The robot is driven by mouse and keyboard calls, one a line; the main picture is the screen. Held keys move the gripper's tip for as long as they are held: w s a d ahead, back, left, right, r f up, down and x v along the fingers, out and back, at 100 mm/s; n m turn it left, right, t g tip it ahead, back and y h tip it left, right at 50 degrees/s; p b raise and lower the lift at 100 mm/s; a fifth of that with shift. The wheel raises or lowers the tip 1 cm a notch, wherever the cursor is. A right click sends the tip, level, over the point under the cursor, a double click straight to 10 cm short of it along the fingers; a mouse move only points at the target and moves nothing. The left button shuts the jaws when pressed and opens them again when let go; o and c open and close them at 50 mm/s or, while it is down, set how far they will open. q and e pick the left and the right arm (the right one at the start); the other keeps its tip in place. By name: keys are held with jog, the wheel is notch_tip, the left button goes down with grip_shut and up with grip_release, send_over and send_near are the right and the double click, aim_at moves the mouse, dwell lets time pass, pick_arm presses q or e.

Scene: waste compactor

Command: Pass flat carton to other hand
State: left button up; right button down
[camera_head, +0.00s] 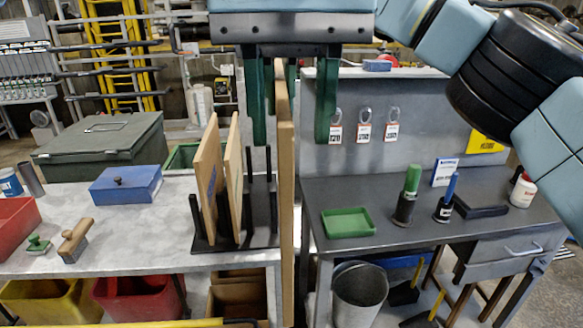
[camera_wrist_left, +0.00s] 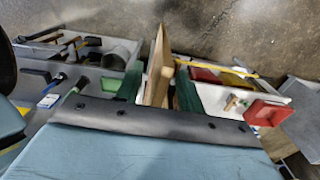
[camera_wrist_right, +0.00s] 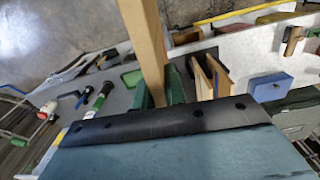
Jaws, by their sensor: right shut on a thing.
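The flat carton (camera_head: 286,210) is a thin tan board held upright, edge-on in the head view, in front of the gap between two tables. My left gripper (camera_head: 290,105) is open, with one green finger on each side of the carton and visible gaps. The carton also shows between its fingers in the left wrist view (camera_wrist_left: 157,65). My right gripper (camera_wrist_right: 159,95) is shut on the carton (camera_wrist_right: 145,35), which stands between its green fingers in the right wrist view. In the head view the right gripper is mostly hidden behind the left one.
Left of the carton, a black rack (camera_head: 264,225) holds upright tan panels on a light table. A blue box (camera_head: 126,185) and a brush stand there. The dark table at right (camera_head: 330,185) bears a green tray (camera_head: 347,223). A grey bucket (camera_head: 360,292) stands below.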

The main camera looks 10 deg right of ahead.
aim_at(292, 177)
pick_arm(q)
jog(key=shift+f, duration=3.2)
grip_shut()
pick_arm(e)
jog(key=shift+r, duration=0.1)
jog(key=c, duration=1.4)
grip_release()
jog(key=shift+o, duration=0.2)
